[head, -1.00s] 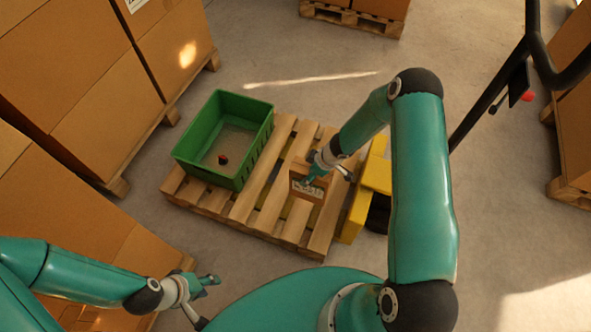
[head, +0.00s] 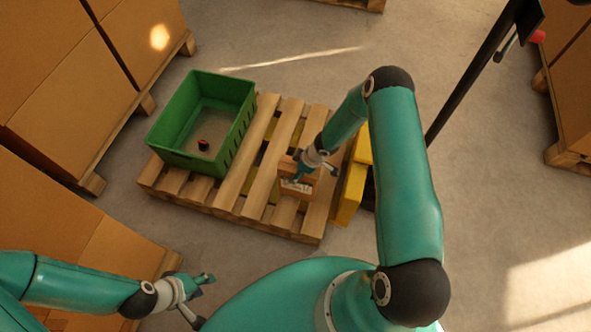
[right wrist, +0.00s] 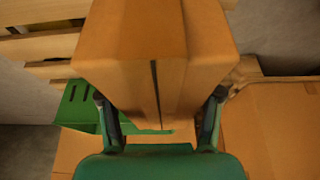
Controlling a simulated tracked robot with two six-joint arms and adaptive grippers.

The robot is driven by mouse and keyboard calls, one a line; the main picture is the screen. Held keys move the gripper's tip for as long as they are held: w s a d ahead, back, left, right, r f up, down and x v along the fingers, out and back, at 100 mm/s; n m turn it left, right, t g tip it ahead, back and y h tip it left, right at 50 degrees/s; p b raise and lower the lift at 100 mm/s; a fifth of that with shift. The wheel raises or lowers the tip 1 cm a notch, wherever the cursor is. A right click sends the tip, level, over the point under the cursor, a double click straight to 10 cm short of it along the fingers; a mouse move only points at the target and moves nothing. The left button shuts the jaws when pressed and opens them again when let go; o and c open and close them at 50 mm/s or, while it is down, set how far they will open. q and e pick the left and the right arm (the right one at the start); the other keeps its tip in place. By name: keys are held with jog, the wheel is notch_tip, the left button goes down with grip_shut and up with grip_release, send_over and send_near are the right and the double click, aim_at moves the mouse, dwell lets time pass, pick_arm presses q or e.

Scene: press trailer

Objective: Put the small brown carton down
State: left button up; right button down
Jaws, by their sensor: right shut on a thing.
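The small brown carton (head: 296,189) is at the right part of the wooden pallet (head: 229,199) in the head view. My right gripper (head: 315,170) is shut on it from above. I cannot tell whether its underside touches the slats. In the right wrist view the carton (right wrist: 150,70) fills the space between the two fingers of the right gripper (right wrist: 158,118), with a dark seam down its face. My left gripper (head: 200,296) is open and empty at the lower left, away from the pallet.
A green crate (head: 240,125) with a small dark-and-red object (head: 203,145) inside stands on the pallet's left part. A yellow object (head: 352,192) is at the pallet's right edge. Large cartons (head: 60,90) stand at left. Bare slats lie between crate and carton.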

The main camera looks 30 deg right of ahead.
jog(key=shift+f+b, duration=0.45)
jog(key=shift+f, duration=1.15)
jog(key=shift+c, duration=1.1)
grip_release()
jog(key=shift+f, duration=0.1)
